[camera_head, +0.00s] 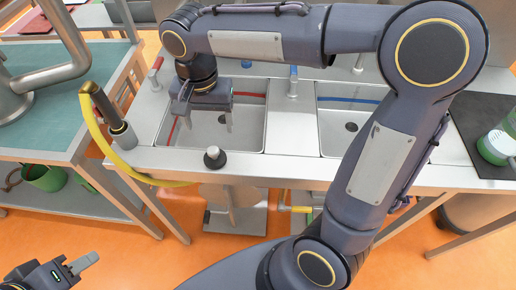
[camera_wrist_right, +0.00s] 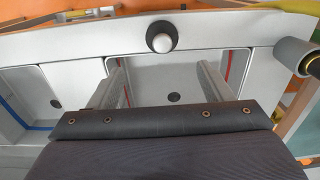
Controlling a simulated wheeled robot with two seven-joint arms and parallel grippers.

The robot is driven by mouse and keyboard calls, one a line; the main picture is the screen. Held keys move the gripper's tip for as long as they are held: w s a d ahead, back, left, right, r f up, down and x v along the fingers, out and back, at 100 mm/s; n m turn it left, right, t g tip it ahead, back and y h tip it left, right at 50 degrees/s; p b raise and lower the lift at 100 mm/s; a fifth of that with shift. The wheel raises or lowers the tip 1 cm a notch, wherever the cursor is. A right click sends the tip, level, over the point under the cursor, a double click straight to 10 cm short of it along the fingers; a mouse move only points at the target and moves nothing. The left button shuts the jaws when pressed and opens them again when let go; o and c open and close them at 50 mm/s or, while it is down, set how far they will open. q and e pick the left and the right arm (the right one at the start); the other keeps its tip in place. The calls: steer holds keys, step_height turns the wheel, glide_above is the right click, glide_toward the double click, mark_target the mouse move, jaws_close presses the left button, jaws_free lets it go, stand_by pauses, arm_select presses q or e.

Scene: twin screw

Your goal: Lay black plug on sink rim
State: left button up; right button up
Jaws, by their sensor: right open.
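The black plug (camera_head: 214,157) sits on the front sink rim (camera_head: 290,169), with its pale round knob upward. In the right wrist view the black plug (camera_wrist_right: 161,37) shows as a dark disc with a light knob, on the rim at the top. My right gripper (camera_head: 207,122) is open and empty over the left basin (camera_head: 245,134), apart from the plug. Its two spread fingers (camera_wrist_right: 162,72) show in the wrist view with nothing between them. My left gripper (camera_head: 82,264) is at the bottom left, far from the sink; its jaws are not clear.
A right basin (camera_head: 340,128) lies beside the left one. A hose nozzle (camera_head: 108,107) with a yellow hose (camera_head: 112,152) stands at the rim's left end. A dark mat (camera_head: 486,125) with a green-and-white item is at the right. My right arm crosses above the sink.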

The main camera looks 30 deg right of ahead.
steer(key=s+d+f+n+t+y, duration=0.1)
steer(key=s+d, duration=0.3)
steer(key=s, duration=0.4)
steer(key=s+d+f+n+t+y, duration=0.2)
steer(key=s+d+n+t, duration=0.2)
steer(key=s, duration=0.4)
steer(key=shift+d+f+t+y, duration=0.3)
steer(key=shift+d, duration=0.1)
